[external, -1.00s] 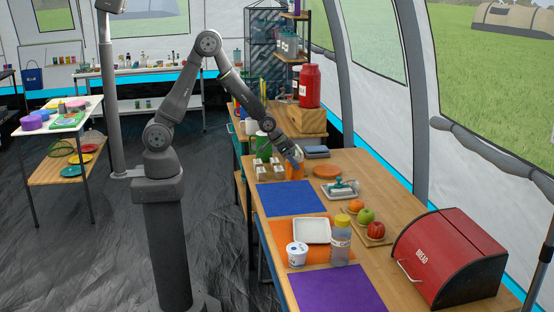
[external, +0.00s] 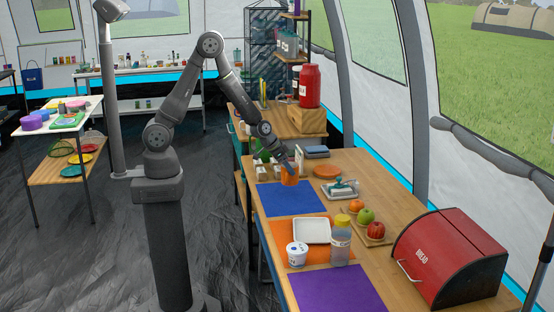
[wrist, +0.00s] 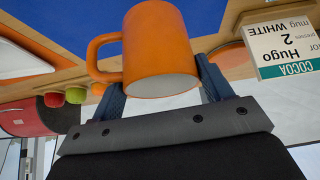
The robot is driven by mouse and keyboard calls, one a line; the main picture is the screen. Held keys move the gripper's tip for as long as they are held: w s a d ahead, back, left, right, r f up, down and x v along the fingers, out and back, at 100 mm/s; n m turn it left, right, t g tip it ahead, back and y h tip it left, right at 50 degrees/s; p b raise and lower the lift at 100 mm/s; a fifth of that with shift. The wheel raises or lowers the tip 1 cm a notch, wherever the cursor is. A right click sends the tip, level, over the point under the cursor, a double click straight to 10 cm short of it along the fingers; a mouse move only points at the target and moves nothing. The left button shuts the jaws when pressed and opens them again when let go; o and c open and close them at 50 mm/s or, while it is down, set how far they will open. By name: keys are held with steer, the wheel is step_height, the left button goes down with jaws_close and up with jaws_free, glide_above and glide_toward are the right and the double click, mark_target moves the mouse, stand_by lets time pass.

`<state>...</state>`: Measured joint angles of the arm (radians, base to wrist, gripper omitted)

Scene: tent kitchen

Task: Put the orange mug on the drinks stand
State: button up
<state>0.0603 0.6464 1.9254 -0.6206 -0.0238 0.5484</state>
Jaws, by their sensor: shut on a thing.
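The orange mug (external: 290,178) is in my gripper (external: 289,169), over the back edge of the blue mat on the long wooden table. It looks upright. In the wrist view, the mug (wrist: 160,42) sits between the two fingers of my gripper (wrist: 160,75), with its handle on the left and a pale round end towards my palm. I cannot tell whether its base touches the table. I cannot tell for sure which piece of furniture is the drinks stand; a wooden shelf unit (external: 292,122) with a red canister stands behind the table.
A blue mat (external: 288,201) lies in front of the mug. An orange plate (external: 327,171), a butter dish (external: 343,188) and fruit (external: 366,216) lie to its right. A cocoa card (wrist: 285,45) shows in the wrist view. A red bread box (external: 450,258) is at front right.

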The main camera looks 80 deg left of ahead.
mark_target(282, 171)
steer(key=shift+s+d+f, duration=0.55)
steer(key=shift+f, duration=0.2)
steer(key=shift+f, duration=0.2)
steer(key=shift+f, duration=1.3)
steer(key=o, duration=1)
steer(key=shift+f, duration=0.15)
steer(key=shift+s+r, duration=0.15)
steer(key=shift+r, duration=0.3)
steer(key=shift+v, duration=3.35)
steer(key=shift+d, duration=0.1)
steer(key=c, duration=1.2)
